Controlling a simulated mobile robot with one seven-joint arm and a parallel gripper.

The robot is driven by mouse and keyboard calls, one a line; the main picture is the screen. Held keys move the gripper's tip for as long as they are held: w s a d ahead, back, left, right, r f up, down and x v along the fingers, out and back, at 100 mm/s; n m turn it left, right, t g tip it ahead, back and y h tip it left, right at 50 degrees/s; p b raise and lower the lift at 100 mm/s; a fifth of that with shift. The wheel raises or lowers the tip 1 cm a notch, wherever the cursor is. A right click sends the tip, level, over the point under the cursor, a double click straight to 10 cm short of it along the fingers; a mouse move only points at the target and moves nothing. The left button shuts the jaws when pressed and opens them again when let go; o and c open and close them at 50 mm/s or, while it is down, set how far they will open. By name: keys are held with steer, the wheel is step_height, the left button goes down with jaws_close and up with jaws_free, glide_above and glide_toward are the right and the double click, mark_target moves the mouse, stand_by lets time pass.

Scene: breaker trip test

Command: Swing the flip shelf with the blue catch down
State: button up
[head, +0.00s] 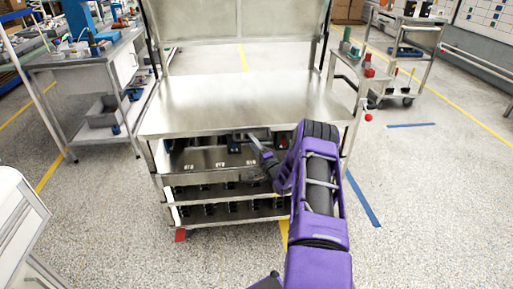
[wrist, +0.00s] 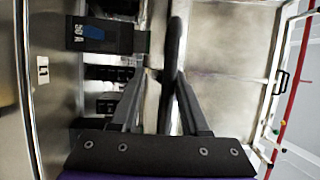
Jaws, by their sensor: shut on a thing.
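A steel workbench (head: 240,100) with a flat top stands in the middle of the head view. My gripper (head: 254,140) reaches under its front edge, above the upper lower shelf (head: 210,160). In the wrist view, my gripper (wrist: 160,76) is shut on a dark upright bar (wrist: 174,50) between its fingers; what the bar belongs to is unclear.
In the wrist view, a steel panel with a label (wrist: 42,68) is at left, and a pale panel (wrist: 230,60) with a black handle (wrist: 281,82) is at right. A left bench (head: 100,55) and a wheeled trolley (head: 405,70) flank the workbench.

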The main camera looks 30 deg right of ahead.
steer(key=s+f+p, duration=0.1)
steer(key=s+f, duration=0.1)
steer(key=s, duration=1.5)
steer(key=shift+f, duration=0.35)
steer(key=shift+r, duration=0.1)
